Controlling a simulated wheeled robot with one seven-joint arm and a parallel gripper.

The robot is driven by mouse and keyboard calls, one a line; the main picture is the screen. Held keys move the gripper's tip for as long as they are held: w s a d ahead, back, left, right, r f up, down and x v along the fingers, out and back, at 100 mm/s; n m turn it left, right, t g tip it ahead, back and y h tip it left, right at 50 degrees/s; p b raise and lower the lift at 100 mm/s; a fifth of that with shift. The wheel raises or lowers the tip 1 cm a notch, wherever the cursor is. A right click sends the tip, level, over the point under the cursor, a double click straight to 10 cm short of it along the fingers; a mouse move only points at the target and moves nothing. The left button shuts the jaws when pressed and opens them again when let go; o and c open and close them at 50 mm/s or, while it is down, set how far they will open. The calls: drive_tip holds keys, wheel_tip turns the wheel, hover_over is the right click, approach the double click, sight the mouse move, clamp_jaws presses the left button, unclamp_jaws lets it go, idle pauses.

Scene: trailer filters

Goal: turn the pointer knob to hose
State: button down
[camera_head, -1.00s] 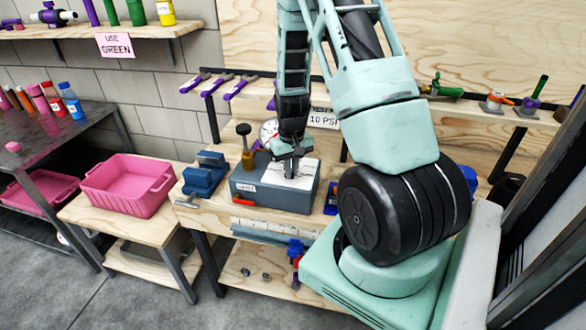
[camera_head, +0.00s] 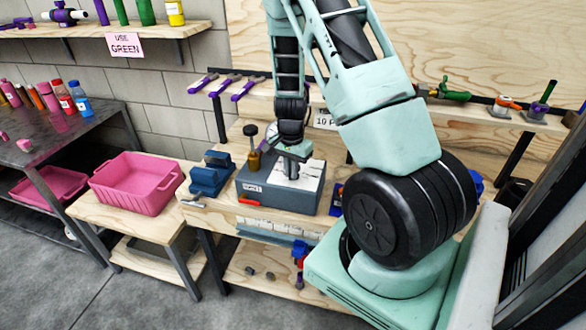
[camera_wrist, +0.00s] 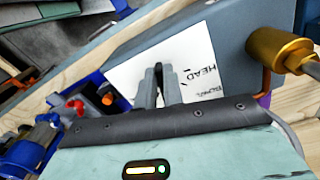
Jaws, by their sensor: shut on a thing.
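A grey box (camera_head: 253,198) stands on the wooden bench. Its top carries a white label plate (camera_head: 312,172), which also shows in the wrist view (camera_wrist: 195,52) with the printed word HEAD and a second, partly hidden word. My gripper (camera_head: 291,174) reaches down onto this plate. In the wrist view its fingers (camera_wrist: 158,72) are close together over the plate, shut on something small. The pointer knob itself is hidden by the fingers, so its direction cannot be told. The word hose is not readable in these frames.
A brass fitting with a dark knob (camera_head: 254,158) rises at the box's back left, close to my gripper; it also shows in the wrist view (camera_wrist: 275,50). A blue vise (camera_head: 210,175) stands left of the box. A pink bin (camera_head: 135,182) is further left.

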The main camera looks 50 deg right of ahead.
drive_tip(key=m, duration=0.2)
drive_tip(key=w+m+p, duration=0.1)
drive_tip(key=m, duration=0.1)
drive_tip(key=shift+m, duration=0.4)
idle(0.4)
drive_tip(key=c, duration=1.5)
unclamp_jaws()
drive_tip(key=shift+s, duration=0.1)
